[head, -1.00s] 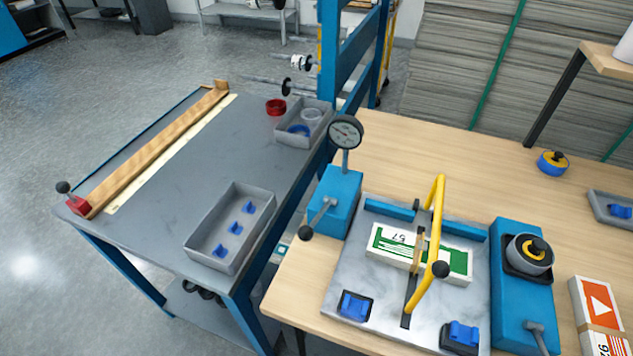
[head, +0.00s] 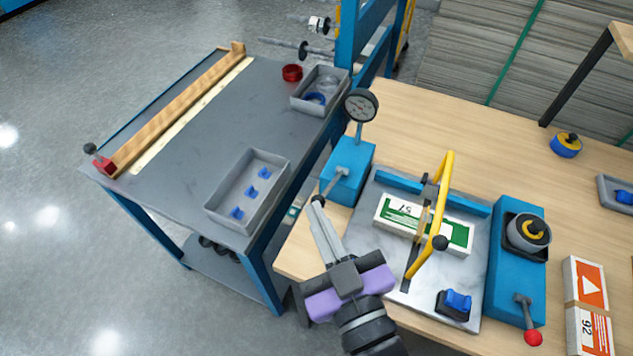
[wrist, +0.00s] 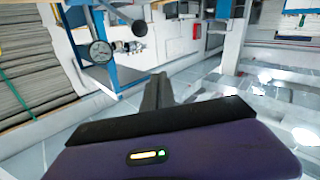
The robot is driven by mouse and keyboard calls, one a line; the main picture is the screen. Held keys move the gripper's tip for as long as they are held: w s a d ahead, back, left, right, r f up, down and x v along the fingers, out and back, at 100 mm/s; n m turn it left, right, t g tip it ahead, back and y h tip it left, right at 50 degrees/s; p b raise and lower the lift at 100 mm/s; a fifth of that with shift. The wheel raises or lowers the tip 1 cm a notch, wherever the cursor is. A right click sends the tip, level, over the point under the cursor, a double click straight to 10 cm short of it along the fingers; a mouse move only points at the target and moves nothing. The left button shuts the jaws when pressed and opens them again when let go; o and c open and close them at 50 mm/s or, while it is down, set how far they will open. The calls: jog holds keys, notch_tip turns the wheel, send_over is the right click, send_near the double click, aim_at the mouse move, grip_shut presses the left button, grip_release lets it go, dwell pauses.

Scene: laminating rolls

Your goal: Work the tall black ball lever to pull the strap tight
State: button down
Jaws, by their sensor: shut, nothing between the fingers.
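The blue box with a round dial (head: 352,166) stands at the left of the wooden bench. A grey lever with a black ball (head: 318,200) leans from it toward the front left. My gripper (head: 319,209) is shut, its fingertips at the ball; I cannot tell whether they touch. A pack of white-and-green cartons (head: 457,233) lies on the metal plate (head: 392,262), under a yellow arched bar (head: 444,195) that carries its own black ball. A narrow tan strip, perhaps the strap, crosses the pack beside the bar. The wrist view shows the gripper's purple body (wrist: 200,150) and the dial.
A second blue unit (head: 507,285) with a strap reel and a red ball lever (head: 533,338) stands right of the plate. Orange-and-white cartons (head: 590,290) lie beyond it. A grey table (head: 190,150) with trays stands left. A blue post rises behind the dial.

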aim_at(316, 196)
jog(key=w+a+r+m+g+h+p, duration=0.2)
jog(key=w+a+r+m+h, duration=0.2)
jog(key=w+a+r+h, duration=0.45)
jog(key=s+d+f+m+g+h, duration=0.2)
jog(key=s+d+f+m+g, duration=0.2)
jog(key=d, duration=0.2)
jog(key=shift+s+m, duration=0.4)
jog(key=shift+f, duration=0.1)
jog(key=w+f, duration=0.1)
jog(key=f, duration=0.1)
jog(key=w+d+f+p, duration=0.1)
jog(key=w+f, duration=0.1)
jog(key=f, duration=0.1)
jog(key=w+f+p, duration=0.1)
jog(key=w+f, duration=0.1)
jog(key=shift+d+f, duration=0.3)
jog(key=shift+d, duration=0.05)
jog(key=shift+s+f, duration=0.3)
jog(key=shift+s, duration=0.05)
